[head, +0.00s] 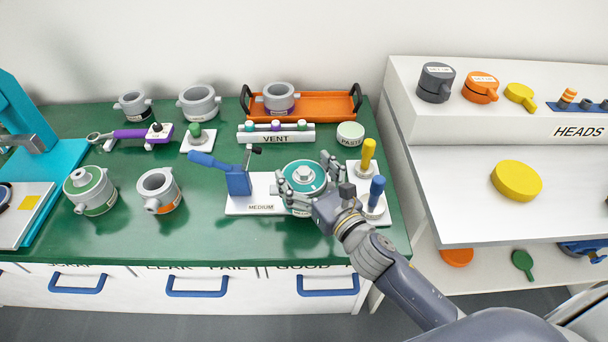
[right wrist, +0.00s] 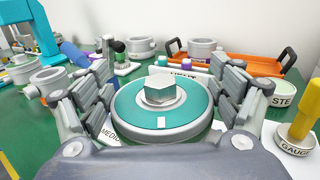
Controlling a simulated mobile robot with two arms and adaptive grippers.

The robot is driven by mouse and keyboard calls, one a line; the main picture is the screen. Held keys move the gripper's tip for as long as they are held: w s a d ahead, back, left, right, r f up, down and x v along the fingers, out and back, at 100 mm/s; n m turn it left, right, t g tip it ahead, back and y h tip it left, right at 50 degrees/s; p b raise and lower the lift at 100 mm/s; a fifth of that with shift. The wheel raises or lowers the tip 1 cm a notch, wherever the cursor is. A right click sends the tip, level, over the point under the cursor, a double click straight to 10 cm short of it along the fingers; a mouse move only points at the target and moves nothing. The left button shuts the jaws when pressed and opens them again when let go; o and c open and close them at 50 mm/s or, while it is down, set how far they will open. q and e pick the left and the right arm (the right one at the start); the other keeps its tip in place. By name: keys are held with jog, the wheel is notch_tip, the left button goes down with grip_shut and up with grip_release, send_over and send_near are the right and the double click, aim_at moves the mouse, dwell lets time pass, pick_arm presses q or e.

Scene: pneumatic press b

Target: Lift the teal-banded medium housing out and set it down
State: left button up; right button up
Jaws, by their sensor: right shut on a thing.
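The teal-banded medium housing (head: 303,176) stands on the white plate marked MEDIUM (head: 250,208), with a teal top and a silver hex nut in its centre. It also fills the middle of the right wrist view (right wrist: 162,119). My right gripper (head: 304,187) is shut on the housing, with its fingers on both sides of it. The housing's lower part is partly hidden by the gripper. Whether it is clear of the plate I cannot tell. My left gripper is not in view.
A blue lever clamp (head: 236,179) stands just left of the housing. Yellow and blue-handled tools (head: 375,192) stand close on the right. The VENT block (head: 276,138) and an orange tray (head: 325,105) lie behind. Green bench (head: 215,235) is free at the front, left of the plate.

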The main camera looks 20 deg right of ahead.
jog(key=s+a+b, duration=0.1)
jog(key=s+a, duration=0.2)
jog(key=s, duration=0.7)
dwell(0.6)
jog(key=shift+r, duration=0.1)
